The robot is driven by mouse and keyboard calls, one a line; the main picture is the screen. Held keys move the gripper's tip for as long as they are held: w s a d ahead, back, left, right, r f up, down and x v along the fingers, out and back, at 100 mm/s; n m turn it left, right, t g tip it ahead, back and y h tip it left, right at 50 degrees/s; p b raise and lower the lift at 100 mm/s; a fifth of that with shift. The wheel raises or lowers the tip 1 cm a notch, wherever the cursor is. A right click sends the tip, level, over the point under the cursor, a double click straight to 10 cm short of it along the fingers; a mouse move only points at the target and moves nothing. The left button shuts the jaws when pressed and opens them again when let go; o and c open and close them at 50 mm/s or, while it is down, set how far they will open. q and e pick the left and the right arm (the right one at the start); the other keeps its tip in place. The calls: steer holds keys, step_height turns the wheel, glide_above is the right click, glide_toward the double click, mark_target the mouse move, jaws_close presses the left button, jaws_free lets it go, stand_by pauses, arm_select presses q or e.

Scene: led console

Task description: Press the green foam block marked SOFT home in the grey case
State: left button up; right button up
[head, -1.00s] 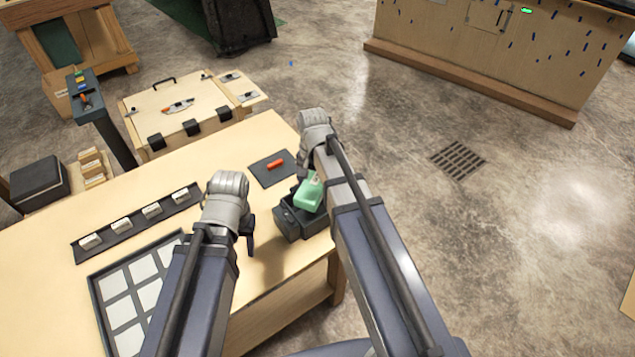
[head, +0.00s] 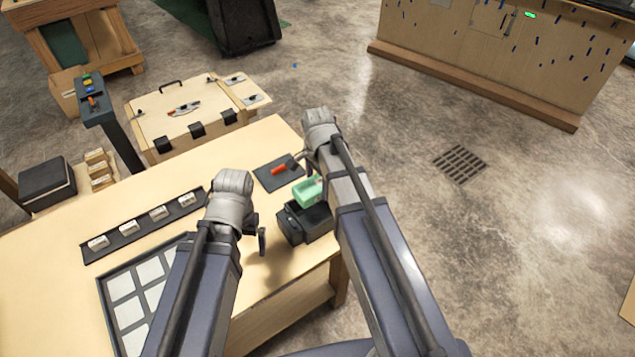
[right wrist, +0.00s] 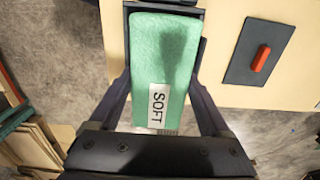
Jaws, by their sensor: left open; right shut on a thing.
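The green foam block (head: 306,193) is held by my right gripper (right wrist: 163,92), whose fingers close on its two long sides. Its white SOFT label (right wrist: 158,105) faces the right wrist camera, at the end near the gripper. In the head view the block is above the far side of the dark grey case (head: 292,229), whose dark open inside shows in front of it. The block appears outside the case; the exact gap is hard to tell. My left gripper (head: 256,236) is open and empty, left of the case, above the table.
An orange-red piece (head: 279,169) lies on a dark mat (head: 266,180) behind the case. The case stands near the table's right edge. A dark strip with several pale blocks (head: 128,233) and a tray of white squares (head: 104,283) are at left.

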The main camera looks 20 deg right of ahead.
arm_select(q)
steer(key=shift+f+b, duration=2.45)
steer(key=shift+f, duration=0.2)
arm_select(e)
steer(key=shift+f, duration=2.65)
arm_select(q)
steer(key=shift+f, duration=0.1)
arm_select(e)
steer(key=shift+f, duration=0.15)
arm_select(q)
steer(key=shift+f+b, duration=3.45)
steer(key=shift+b, duration=0.15)
arm_select(e)
steer(key=shift+f, duration=3.45)
arm_select(q)
steer(key=shift+r, duration=0.1)
arm_select(e)
steer(key=shift+r, duration=0.1)
steer(key=o, duration=1.1)
